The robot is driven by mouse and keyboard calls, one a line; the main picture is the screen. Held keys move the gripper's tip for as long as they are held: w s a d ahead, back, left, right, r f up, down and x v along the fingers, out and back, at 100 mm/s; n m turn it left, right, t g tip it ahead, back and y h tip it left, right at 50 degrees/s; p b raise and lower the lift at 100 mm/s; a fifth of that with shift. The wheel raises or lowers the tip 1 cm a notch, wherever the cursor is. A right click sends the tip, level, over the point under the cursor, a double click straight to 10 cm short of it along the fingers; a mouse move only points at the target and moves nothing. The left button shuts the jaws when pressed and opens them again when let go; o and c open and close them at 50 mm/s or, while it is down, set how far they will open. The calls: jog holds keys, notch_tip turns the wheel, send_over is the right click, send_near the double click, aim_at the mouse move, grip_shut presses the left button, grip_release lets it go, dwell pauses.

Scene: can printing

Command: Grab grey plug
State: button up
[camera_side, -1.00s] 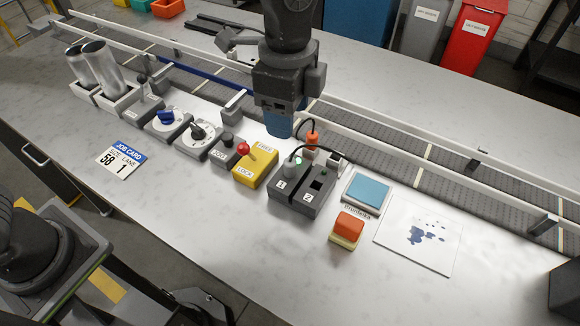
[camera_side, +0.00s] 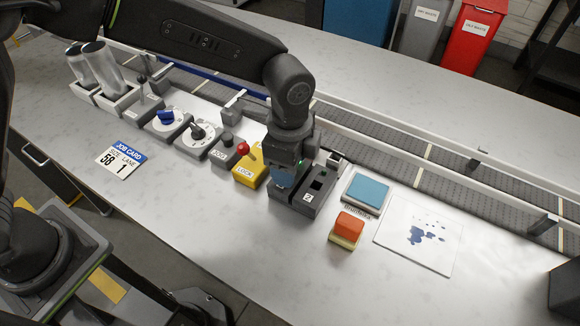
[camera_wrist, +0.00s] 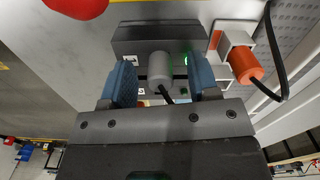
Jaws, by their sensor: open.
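The grey plug (camera_wrist: 160,70) shows in the wrist view with its black cable, seated at the socket block (camera_wrist: 158,38) beside a lit green lamp. My gripper (camera_wrist: 163,82) is open, with one blue finger on each side of the plug; a gap shows on both sides. In the side view my gripper (camera_side: 284,180) is low over the left half of the socket block (camera_side: 312,195), the half away from the label 2, and hides the grey plug there. An orange plug (camera_wrist: 245,66) with a black cable sits in a grey holder to the right in the wrist view.
The yellow lock box (camera_side: 246,176) with its red-knobbed lever stands close to the left of my gripper. A blue pad (camera_side: 368,190) and an orange block (camera_side: 348,224) are to the right. The conveyor (camera_side: 400,160) runs behind. The front tabletop is clear.

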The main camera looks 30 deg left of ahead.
jog(key=c, duration=1)
jog(key=shift+r, duration=0.1)
